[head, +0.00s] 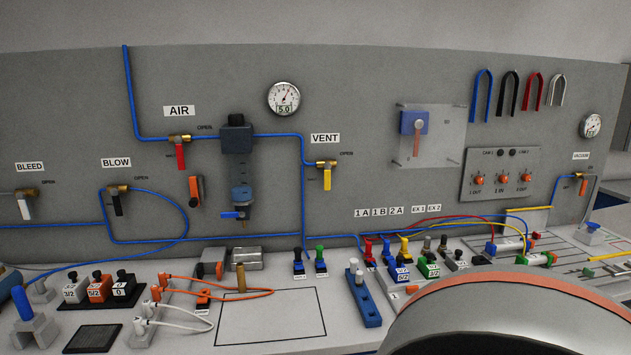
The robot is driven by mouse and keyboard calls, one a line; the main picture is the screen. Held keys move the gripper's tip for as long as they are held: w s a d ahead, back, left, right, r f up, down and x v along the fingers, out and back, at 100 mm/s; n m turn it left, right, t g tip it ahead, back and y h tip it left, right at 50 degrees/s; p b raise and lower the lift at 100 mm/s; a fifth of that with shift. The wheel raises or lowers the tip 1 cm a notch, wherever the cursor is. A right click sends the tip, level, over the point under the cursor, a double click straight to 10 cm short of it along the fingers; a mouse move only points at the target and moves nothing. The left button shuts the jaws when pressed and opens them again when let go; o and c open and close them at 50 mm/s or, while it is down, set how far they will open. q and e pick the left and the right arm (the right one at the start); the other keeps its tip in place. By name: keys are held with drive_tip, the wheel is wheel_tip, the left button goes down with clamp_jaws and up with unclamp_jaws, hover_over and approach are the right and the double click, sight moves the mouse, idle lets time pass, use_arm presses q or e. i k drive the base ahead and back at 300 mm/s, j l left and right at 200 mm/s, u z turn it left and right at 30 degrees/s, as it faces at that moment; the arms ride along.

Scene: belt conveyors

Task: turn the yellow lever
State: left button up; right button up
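The yellow lever (327,179) hangs straight down from a brass valve (326,164) on the grey upright panel, under the VENT label (325,138). A small OPEN mark (346,153) is to the right of the valve. A blue tube (302,190) runs down the panel just left of the lever. Nothing covers the lever. Neither of my grippers is in view.
Similar valves have a red lever (180,156), a black lever (117,204) and a white lever (25,208). A regulator (237,140) stands left of the yellow lever. A large grey curved body with an orange rim hides the bench's lower right.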

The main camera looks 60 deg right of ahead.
sight(327, 166)
drive_tip(key=z, duration=1.85)
drive_tip(key=i+l, duration=0.1)
drive_tip(key=l, duration=0.25)
